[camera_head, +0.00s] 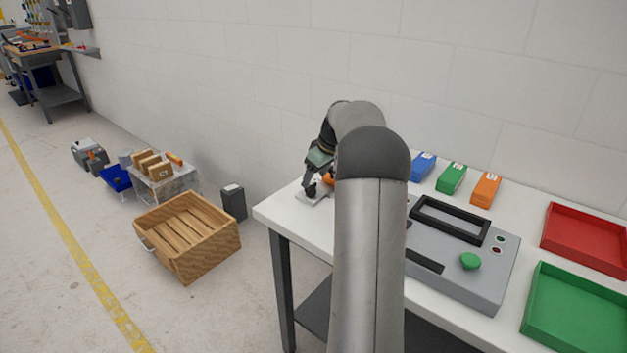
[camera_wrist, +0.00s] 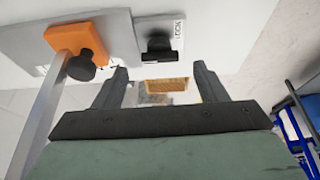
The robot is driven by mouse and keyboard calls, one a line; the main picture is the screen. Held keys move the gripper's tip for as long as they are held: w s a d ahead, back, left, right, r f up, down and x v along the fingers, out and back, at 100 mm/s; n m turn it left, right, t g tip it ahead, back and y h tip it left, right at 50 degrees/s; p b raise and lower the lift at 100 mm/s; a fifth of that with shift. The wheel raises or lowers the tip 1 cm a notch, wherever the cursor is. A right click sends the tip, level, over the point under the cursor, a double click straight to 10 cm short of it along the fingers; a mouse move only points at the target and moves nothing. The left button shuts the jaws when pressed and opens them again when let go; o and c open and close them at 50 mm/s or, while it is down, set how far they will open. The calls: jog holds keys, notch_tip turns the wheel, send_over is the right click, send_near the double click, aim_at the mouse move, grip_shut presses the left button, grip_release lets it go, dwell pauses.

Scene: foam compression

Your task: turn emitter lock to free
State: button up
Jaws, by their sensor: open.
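In the head view my gripper (camera_head: 311,188) is above the table's left end; my arm hides most of that area.
The white table (camera_head: 285,213) holds a grey device panel (camera_head: 455,270) with a green button (camera_head: 470,261). Blue (camera_head: 423,166), green (camera_head: 451,178) and orange (camera_head: 485,189) blocks stand behind it. Red (camera_head: 590,240) and green (camera_head: 575,315) trays lie right. A wooden crate (camera_head: 187,237) is on the floor.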

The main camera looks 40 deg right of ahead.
jog(key=p+v, duration=0.1)
jog(key=v, duration=1.3)
jog(key=shift+s+r, duration=0.2)
jog(key=shift+s, duration=0.05)
jog(key=s+a+m+g+p, duration=0.1)
jog(key=s+a+p, duration=0.15)
jog(key=a, duration=1.05)
jog(key=s+a+g+p, duration=0.1)
jog(key=s+a+p, duration=0.15)
jog(key=a, duration=1.05)
jog(key=s+a+f+p, duration=0.1)
jog(key=s+a+f, duration=0.1)
jog(key=s+a, duration=0.2)
jog(key=s+a+f+g+p, duration=0.1)
jog(key=s+a+f, duration=0.2)
jog(key=s, duration=0.7)
jog(key=s+a+f+m+p, duration=0.1)
jog(key=s+a+f, duration=0.2)
jog(key=s+a, duration=0.3)
jog(key=shift+s+a+g+h, duration=0.35)
jog(key=shift+s+g+h, duration=0.05)
jog(key=shift+s, duration=0.45)
